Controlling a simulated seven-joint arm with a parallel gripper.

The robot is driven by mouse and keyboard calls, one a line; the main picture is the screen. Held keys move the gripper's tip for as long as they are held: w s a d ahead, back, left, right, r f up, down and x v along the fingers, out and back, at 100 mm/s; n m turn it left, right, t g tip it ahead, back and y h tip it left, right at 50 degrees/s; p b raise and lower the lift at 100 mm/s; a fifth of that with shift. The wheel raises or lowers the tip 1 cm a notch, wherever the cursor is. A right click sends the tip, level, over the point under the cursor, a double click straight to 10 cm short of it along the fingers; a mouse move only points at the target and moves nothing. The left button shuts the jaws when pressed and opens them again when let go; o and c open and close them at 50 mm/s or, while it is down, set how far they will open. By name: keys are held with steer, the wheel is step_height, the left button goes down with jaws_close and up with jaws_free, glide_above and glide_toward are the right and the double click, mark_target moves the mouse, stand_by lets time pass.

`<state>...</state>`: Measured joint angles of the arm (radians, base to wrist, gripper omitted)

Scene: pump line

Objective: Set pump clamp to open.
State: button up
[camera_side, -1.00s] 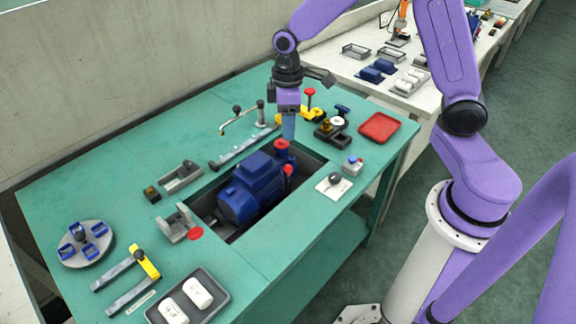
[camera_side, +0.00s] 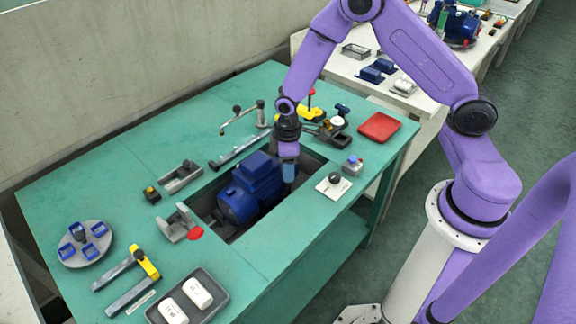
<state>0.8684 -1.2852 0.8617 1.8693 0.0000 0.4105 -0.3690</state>
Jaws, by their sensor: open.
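The blue pump (camera_side: 250,188) sits in the recess of the green table. My gripper (camera_side: 288,172) is low over the pump's right end, pointing down. It hides the red-topped parts there, and I cannot tell whether it touches them. Its fingers are too small to make out clearly. Which part is the pump clamp is not clear. A grey bracket (camera_side: 176,225) stands at the recess's left end beside a red disc (camera_side: 195,233). A long-armed lever fixture (camera_side: 240,122) stands behind the recess.
A black knob on a white plate (camera_side: 333,184) and a small box with a blue button (camera_side: 352,166) are right of the recess. A red tray (camera_side: 380,127), yellow-handled bar fixture (camera_side: 145,262), round grey plate (camera_side: 83,243) and dark tray (camera_side: 188,300) stand around.

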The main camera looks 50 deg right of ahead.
steer(key=shift+f, duration=0.15)
steer(key=shift+c, duration=0.3)
jaws_close()
steer(key=shift+s, duration=1.8)
steer(key=shift+o, duration=0.3)
jaws_free()
